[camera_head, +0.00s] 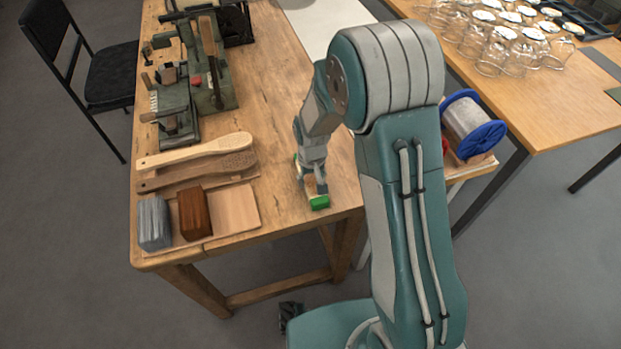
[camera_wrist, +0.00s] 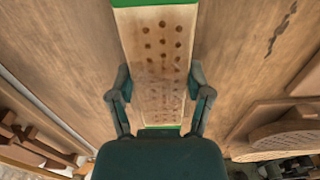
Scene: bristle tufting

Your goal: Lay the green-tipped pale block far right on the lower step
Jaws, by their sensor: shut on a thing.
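The green-tipped pale block (camera_head: 318,202) is at the right part of the wooden table, near its front edge. In the wrist view the block (camera_wrist: 158,45) shows rows of drilled holes and a green band at each end. My gripper (camera_head: 314,182) is shut on the block, with one finger on each long side; the fingers also show in the wrist view (camera_wrist: 160,98). I cannot tell whether the block touches the tabletop. The lower step (camera_head: 235,210) is a pale board left of my gripper, with a grey block (camera_head: 154,222) and a red-brown block (camera_head: 195,212) on its left and middle. Its right part looks bare.
A pale brush back (camera_head: 195,150) and a darker one (camera_head: 195,172) lie behind the lower step. Green machinery (camera_head: 210,75) stands at the back left of the table. A wire spool (camera_head: 470,125) and several glass jars (camera_head: 520,45) are to the right.

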